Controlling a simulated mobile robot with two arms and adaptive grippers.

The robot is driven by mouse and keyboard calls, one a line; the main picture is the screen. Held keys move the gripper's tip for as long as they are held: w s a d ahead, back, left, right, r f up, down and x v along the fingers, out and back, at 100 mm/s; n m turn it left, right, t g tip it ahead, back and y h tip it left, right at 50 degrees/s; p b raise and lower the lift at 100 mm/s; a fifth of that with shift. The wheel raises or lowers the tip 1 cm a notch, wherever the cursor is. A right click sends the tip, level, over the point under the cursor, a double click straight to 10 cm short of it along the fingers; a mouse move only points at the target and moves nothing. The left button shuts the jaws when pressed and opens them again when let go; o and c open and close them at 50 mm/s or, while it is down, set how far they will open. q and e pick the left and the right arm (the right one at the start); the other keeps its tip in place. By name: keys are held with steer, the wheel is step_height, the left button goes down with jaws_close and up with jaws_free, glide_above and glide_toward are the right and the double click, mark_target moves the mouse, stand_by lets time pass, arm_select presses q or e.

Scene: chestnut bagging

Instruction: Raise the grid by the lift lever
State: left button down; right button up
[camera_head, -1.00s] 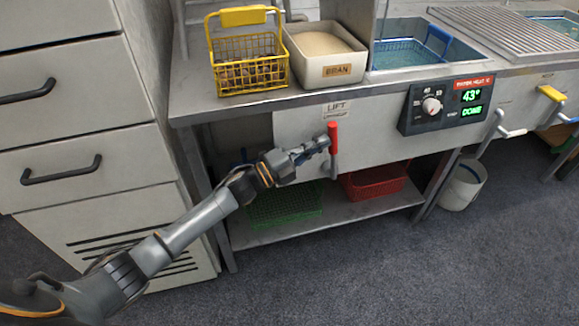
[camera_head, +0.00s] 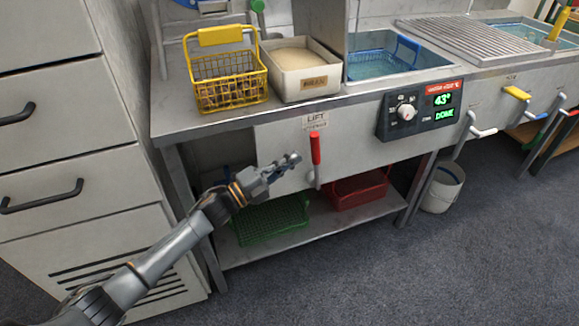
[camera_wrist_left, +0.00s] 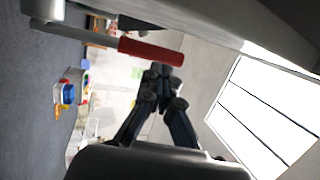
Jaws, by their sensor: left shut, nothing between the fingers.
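The lift lever (camera_head: 315,150) has a red handle and hangs on the front of the bench under the LIFT label (camera_head: 315,120). The red handle also shows in the left wrist view (camera_wrist_left: 150,51), just beyond my fingertips. My left gripper (camera_head: 294,160) is to the left of the lever, apart from it; in the left wrist view (camera_wrist_left: 161,75) its fingers are together and empty. A blue-handled basket (camera_head: 408,48) sits in the blue water basin (camera_head: 375,68); I cannot tell which part is the grid. My right gripper is not in view.
A yellow wire basket (camera_head: 226,75) of chestnuts and a BRAN box (camera_head: 305,78) stand on the bench top. Green (camera_head: 270,222) and red (camera_head: 357,190) crates lie on the lower shelf. A control panel (camera_head: 420,112) is right of the lever.

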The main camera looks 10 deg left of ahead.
arm_select(q)
steer(key=r+v, duration=0.1)
steer(key=v, duration=0.9)
steer(key=shift+s+a+r+p, duration=0.15)
steer(key=shift+s+a+p, duration=0.15)
steer(key=shift+p, duration=0.05)
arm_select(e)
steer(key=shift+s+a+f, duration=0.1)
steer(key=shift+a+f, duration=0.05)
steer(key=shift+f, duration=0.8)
